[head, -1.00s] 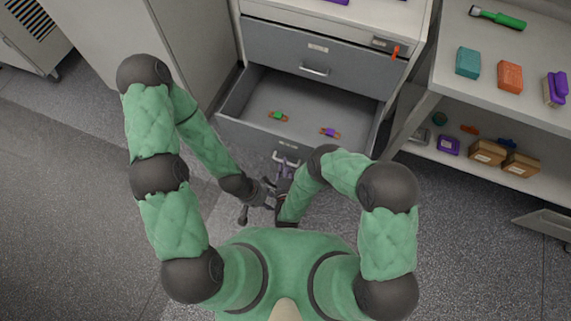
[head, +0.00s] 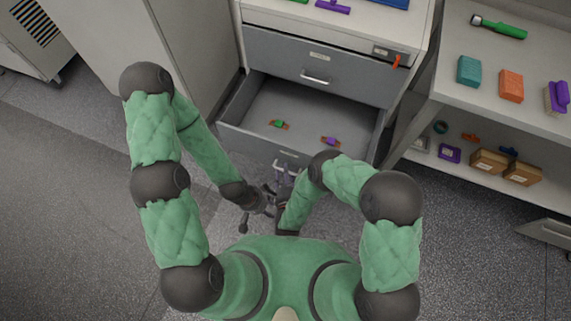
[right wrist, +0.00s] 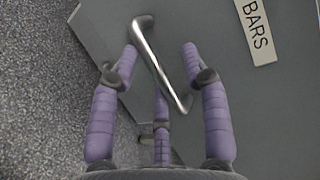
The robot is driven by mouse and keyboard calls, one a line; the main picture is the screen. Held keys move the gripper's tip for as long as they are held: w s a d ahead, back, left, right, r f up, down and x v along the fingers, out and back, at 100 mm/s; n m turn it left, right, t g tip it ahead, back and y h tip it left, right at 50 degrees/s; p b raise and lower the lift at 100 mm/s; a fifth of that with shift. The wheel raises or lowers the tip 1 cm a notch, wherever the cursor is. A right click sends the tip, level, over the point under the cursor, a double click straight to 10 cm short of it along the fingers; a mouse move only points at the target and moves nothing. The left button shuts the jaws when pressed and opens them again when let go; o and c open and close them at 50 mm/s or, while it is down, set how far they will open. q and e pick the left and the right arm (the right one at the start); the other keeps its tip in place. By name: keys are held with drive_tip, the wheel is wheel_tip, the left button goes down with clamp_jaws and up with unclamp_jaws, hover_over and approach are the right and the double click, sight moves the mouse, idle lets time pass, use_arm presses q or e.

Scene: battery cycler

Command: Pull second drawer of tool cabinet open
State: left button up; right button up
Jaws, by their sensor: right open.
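The grey tool cabinet (head: 345,28) stands ahead in the head view. Its upper grey drawer (head: 300,62) is shut, with a metal bar handle (head: 315,78). My right gripper (head: 284,179) is at this open drawer's front handle (head: 280,165).
A shelf table (head: 455,112) on the right holds a teal block (head: 469,70), an orange block (head: 511,85) and a green-handled tool (head: 500,27). Cardboard boxes (head: 489,160) sit on its lower shelf. A tall pale cabinet (head: 190,50) is on the left. Floor is free at left.

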sight(285, 152)
drive_tip(key=shift+t, duration=0.3)
drive_tip(key=r, duration=0.3)
drive_tip(key=w+r, duration=0.1)
drive_tip(key=r, duration=0.4)
drive_tip(key=shift+w+r, duration=0.15)
drive_tip(key=shift+r, duration=0.25)
drive_tip(key=shift+s+r, duration=0.2)
drive_tip(key=shift+r, duration=0.45)
drive_tip(key=shift+s+d+f, duration=0.1)
drive_tip(key=shift+s+f, duration=0.05)
drive_tip(key=shift+f, duration=0.3)
drive_tip(key=shift+s, duration=0.1)
